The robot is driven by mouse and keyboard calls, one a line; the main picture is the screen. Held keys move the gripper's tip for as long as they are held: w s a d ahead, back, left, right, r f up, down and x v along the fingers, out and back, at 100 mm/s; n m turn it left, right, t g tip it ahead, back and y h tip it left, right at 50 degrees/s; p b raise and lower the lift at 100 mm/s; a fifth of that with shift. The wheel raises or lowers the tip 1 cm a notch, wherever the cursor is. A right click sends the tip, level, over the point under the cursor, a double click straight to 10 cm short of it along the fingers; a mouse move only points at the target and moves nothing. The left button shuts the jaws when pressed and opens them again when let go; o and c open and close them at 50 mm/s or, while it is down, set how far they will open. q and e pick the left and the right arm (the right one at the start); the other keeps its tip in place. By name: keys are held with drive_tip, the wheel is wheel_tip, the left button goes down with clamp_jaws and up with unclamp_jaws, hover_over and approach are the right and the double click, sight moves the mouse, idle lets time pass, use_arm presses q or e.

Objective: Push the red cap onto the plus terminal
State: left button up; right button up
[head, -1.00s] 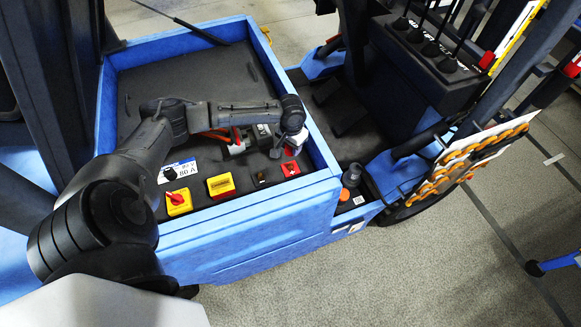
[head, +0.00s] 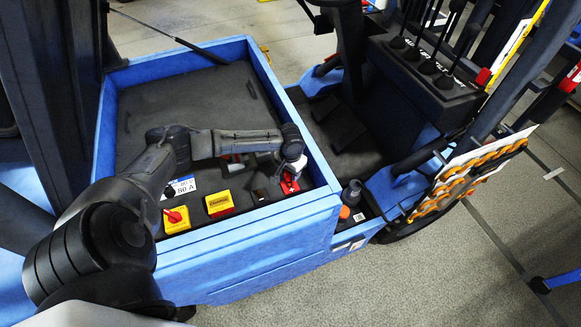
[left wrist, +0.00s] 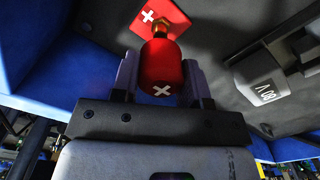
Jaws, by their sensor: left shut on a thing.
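In the left wrist view my left gripper (left wrist: 163,82) is shut on the red cap (left wrist: 162,62), which has a white plus on its near end. Just beyond the cap is the plus terminal: a brass post (left wrist: 172,24) on a red plate (left wrist: 150,15) with a white plus. The cap hides much of the post, so I cannot tell whether it touches or surrounds it. In the head view my left gripper (head: 291,176) is at the red plate (head: 289,185), near the box's right front corner. My right gripper is not in view.
The terminal sits inside a blue-walled box (head: 262,231). The box's dark floor is mostly bare.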

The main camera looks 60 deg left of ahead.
use_arm(q)
drive_tip(key=shift+f, duration=0.6)
drive_tip(key=shift+d+p, duration=0.1)
drive_tip(key=shift+p, duration=0.2)
idle(0.4)
drive_tip(key=shift+p, duration=0.8)
drive_tip(key=shift+f, duration=0.2)
